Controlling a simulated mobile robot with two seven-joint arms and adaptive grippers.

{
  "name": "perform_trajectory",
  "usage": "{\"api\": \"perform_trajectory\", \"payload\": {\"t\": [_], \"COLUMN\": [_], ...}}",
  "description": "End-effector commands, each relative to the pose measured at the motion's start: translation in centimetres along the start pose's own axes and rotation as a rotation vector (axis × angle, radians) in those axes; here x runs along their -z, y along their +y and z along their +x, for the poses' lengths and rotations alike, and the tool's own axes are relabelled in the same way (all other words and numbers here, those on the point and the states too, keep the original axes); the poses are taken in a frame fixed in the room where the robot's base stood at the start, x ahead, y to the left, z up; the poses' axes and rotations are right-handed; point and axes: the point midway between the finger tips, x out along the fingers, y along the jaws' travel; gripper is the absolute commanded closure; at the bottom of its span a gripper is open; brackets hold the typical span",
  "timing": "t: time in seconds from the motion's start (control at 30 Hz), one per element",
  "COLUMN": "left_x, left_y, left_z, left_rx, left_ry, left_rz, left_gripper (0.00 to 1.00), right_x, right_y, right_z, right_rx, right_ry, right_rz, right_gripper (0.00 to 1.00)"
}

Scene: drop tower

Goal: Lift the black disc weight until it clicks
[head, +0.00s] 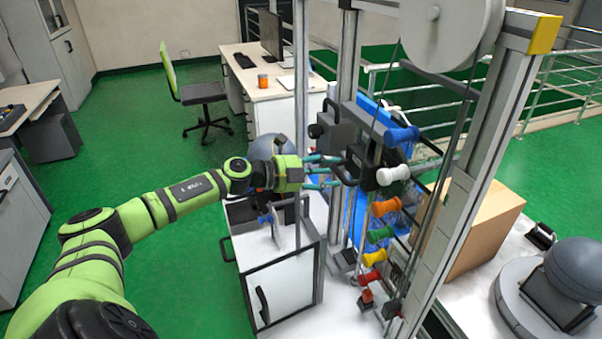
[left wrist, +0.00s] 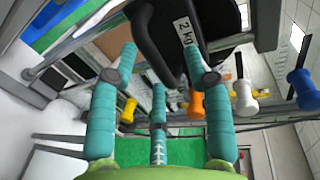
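The black weight (head: 372,172) hangs in the metal tower frame (head: 468,165), at the height of my left gripper. In the left wrist view the black weight (left wrist: 222,22) fills the top, with a white "2 kg" label and a curved black handle (left wrist: 150,42). My left gripper (head: 335,170) points at the weight from the left in the head view. Its teal fingers (left wrist: 160,75) are spread apart, with the handle near and partly between their tips. I cannot tell whether they touch it. My right gripper is not in view.
Coloured knobs, such as the orange one (head: 386,206), line the tower. A white cabinet (head: 283,285) stands below my left arm. A cardboard box (head: 482,228) and a grey ball on a round base (head: 580,268) are at the right. Open green floor lies left.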

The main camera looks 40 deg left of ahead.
Motion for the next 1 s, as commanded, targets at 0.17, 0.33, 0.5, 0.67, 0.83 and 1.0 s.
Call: {"api": "perform_trajectory", "payload": {"t": [0.17,0.33,0.5,0.67,0.83,1.0], "left_x": [-0.2,-0.3,-0.4,-0.5,-0.5,-0.5], "left_y": [0.3,0.5,0.6,0.7,0.6,0.5], "left_z": [-2.7,-4.5,-6.0,-7.1,-7.7,-7.9], "left_rx": [-0.008,-0.011,-0.012,-0.012,-0.011,-0.009], "left_ry": [-0.003,-0.004,-0.007,-0.006,-0.006,-0.005], "left_rz": [0.002,0.002,-0.001,0.0,0.002,0.003], "left_gripper": [0.51,0.51,0.51,0.51,0.51,0.51], "right_x": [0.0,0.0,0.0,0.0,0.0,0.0], "right_y": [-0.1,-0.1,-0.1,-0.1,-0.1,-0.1], "right_z": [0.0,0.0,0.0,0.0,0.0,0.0], "right_rx": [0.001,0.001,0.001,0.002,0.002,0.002], "right_ry": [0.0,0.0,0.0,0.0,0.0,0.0], "right_rz": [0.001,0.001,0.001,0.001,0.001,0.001], "right_gripper": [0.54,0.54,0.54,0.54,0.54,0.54]}}
